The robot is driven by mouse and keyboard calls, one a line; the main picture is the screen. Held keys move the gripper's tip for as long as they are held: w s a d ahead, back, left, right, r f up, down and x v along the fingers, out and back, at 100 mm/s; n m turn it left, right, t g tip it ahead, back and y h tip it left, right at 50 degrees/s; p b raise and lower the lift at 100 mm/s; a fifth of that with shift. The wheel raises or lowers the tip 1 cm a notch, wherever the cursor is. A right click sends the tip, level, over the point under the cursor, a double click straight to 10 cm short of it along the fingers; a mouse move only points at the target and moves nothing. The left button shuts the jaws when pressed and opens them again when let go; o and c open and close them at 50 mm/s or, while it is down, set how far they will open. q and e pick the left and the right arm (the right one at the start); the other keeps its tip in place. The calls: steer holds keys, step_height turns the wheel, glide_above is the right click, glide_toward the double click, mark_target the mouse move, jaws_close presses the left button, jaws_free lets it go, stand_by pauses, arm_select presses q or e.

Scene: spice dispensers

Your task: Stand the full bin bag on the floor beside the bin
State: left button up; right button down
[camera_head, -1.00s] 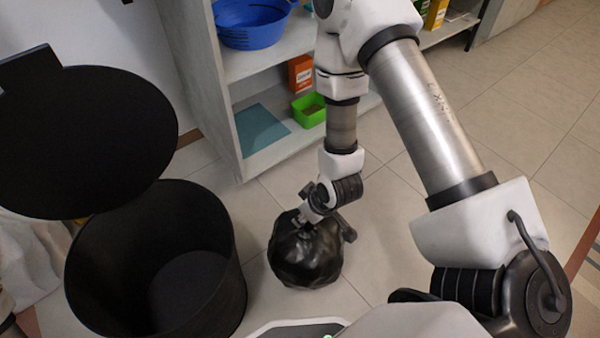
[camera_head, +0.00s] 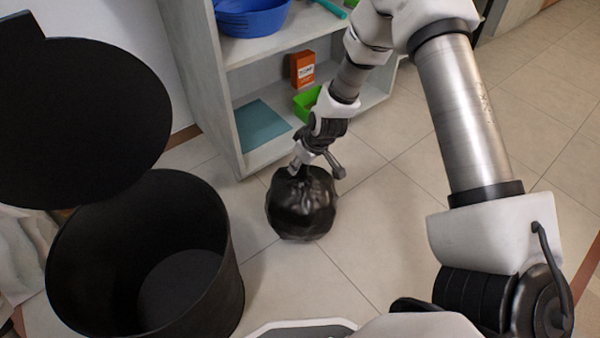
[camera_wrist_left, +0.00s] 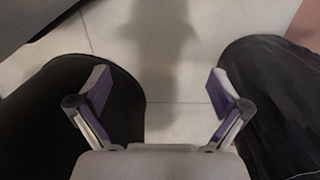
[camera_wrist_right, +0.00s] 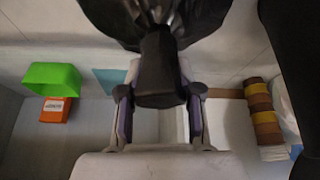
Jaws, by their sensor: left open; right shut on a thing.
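The full black bin bag (camera_head: 302,212) hangs or stands upright over the tiles to the right of the bin; I cannot tell whether its underside touches the floor. My right gripper (camera_head: 297,168) is above it, shut on its gathered neck (camera_wrist_right: 160,65), which shows between the fingers in the right wrist view. The round black bin (camera_head: 234,285) stands open at the lower left, and its visible inside looks empty. Its black lid (camera_head: 85,125) is raised behind it. My left gripper (camera_wrist_left: 160,90) is open and empty in the left wrist view, between two dark shapes; the head view does not show it.
A grey shelf unit (camera_head: 195,85) stands behind the bag, with a blue basket (camera_head: 250,18), an orange box (camera_head: 302,68) and a green tray (camera_head: 306,102). A teal sheet (camera_head: 262,126) lies on its low shelf. The tiled floor (camera_head: 385,215) right of the bag is clear.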

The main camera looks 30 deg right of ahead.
step_height(320, 180, down, 3)
steer(key=shift+b, duration=0.85)
steer(key=shift+r, duration=0.25)
steer(key=shift+f, duration=0.2)
steer(key=c, duration=0.8)
jaws_free()
arm_select(q)
step_height(320, 180, down, 3)
steer(key=shift+w+r, duration=0.1)
steer(key=shift+r, duration=0.1)
arm_select(e)
steer(key=shift+r, duration=0.1)
